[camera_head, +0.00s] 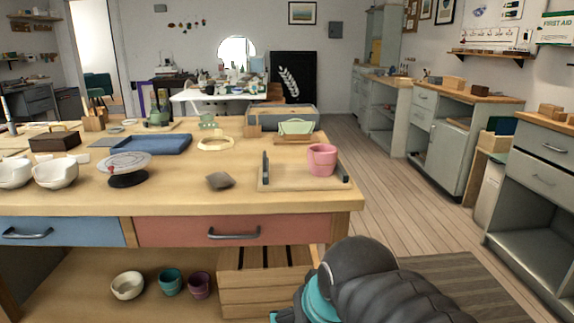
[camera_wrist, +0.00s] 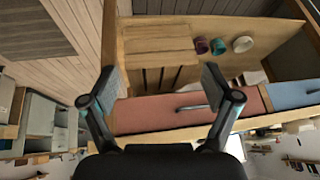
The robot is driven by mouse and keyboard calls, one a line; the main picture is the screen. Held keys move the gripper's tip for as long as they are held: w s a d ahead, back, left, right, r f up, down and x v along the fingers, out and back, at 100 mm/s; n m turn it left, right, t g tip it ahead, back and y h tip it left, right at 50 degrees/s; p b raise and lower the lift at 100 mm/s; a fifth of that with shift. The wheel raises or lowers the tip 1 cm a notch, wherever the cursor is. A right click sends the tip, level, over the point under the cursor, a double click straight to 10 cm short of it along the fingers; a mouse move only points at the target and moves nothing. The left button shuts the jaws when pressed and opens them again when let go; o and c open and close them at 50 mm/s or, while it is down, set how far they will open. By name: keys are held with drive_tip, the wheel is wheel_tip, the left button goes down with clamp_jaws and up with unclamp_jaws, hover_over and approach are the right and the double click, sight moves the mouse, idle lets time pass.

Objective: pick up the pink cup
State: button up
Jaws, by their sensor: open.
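The pink cup (camera_head: 322,159) stands upright on a wooden board (camera_head: 290,186) with dark side rails, near the right front corner of the wooden workbench (camera_head: 180,192). It does not show in the wrist view. My gripper (camera_wrist: 160,84) is open and empty in the wrist view, its two dark fingers spread apart. Behind the fingers there is the pink drawer (camera_wrist: 158,110) and the lower shelf of the bench. In the head view my arm is low at the bottom, in front of the bench, and the fingers are out of frame there.
A grey lump (camera_head: 220,181) lies left of the board. A green bag-like object (camera_head: 296,128) and a yellow ring (camera_head: 215,143) are behind. A slatted crate (camera_head: 262,275), a purple cup (camera_head: 200,285) and a teal cup (camera_head: 171,281) are on the lower shelf. Open floor lies right of the bench.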

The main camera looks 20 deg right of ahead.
drive_tip(key=w+d+r+m+t+y, duration=0.1)
drive_tip(key=w+d+r+m+y, duration=0.1)
drive_tip(key=w+r+m, duration=0.6)
drive_tip(key=m+t+y+b, duration=0.15)
drive_tip(key=m+t, duration=0.45)
drive_tip(key=m, duration=1.7)
approach(315, 149)
drive_tip(key=w+f, duration=0.1)
drive_tip(key=w+a+f, duration=0.1)
drive_tip(key=shift+w+a+t, duration=0.15)
drive_tip(key=shift+w+t, duration=0.15)
drive_tip(key=shift+h, duration=0.25)
drive_tip(key=shift+x, duration=3.05)
drive_tip(key=shift+r, duration=0.25)
drive_tip(key=c, duration=0.9)
